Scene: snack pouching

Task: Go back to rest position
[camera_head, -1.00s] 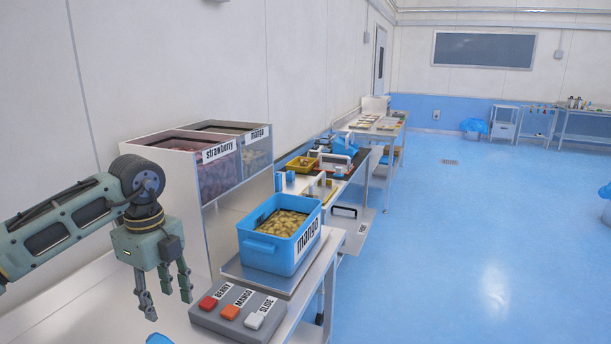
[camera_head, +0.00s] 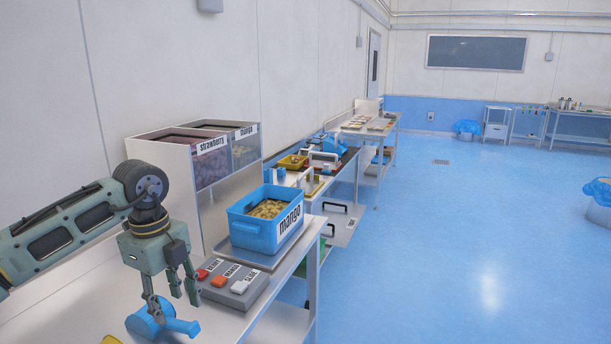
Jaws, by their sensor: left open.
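My left gripper (camera_head: 176,300) comes in from the left with its fingers pointing down. It is open and empty, in front of the dispenser and left of the button panel. A blue scoop-like object (camera_head: 183,327) lies on the metal table just below and behind its fingers; I cannot tell whether they touch. The blue mango tub (camera_head: 249,235), holding yellow pieces, stands on a metal tray to the right, apart from the gripper. My right gripper is not in view.
The grey button panel (camera_head: 232,286) sits on the table (camera_head: 212,325) before the tub. The strawberry and mango dispenser (camera_head: 188,210) stands behind. The blue floor (camera_head: 440,250) at right is clear.

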